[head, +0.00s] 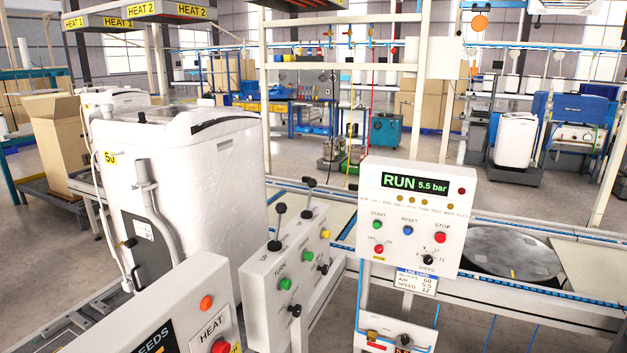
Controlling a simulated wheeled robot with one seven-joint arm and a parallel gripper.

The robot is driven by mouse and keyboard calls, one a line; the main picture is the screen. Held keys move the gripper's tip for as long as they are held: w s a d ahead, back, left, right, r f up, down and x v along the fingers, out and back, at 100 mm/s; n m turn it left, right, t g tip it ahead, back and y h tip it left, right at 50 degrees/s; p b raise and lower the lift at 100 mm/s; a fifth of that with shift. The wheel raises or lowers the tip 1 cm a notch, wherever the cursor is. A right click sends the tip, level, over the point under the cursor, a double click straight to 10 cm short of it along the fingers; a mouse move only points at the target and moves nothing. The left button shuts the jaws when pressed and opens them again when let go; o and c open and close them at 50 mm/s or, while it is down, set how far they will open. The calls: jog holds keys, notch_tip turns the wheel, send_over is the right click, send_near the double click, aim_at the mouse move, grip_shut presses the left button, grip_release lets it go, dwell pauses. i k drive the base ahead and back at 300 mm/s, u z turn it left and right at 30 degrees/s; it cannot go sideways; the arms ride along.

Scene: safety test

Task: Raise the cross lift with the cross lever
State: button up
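A white control box (262,290) stands in the middle front. A black-knobbed lever (279,210) stands upright on its top at the left. A second black-knobbed lever (309,183) stands upright farther back on the right. Green, yellow and black knobs sit on the box's front. Its lettering is too small to tell which lever is the cross lever. I cannot pick out the cross lift for certain; a conveyor frame (560,300) with a round dark plate (512,254) runs behind at the right. My gripper is not in view.
A panel (415,215) reading RUN 5.5 bar, with buttons and a dial, stands right of the lever box. A HEAT panel (205,305) is at the front left. A tall white wrapped appliance (190,180) stands behind it. Open floor (460,190) lies behind.

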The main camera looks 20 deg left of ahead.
aim_at(312, 183)
jog(key=u, duration=0.2)
jog(key=i, duration=1.8)
jog(key=u, duration=2.75)
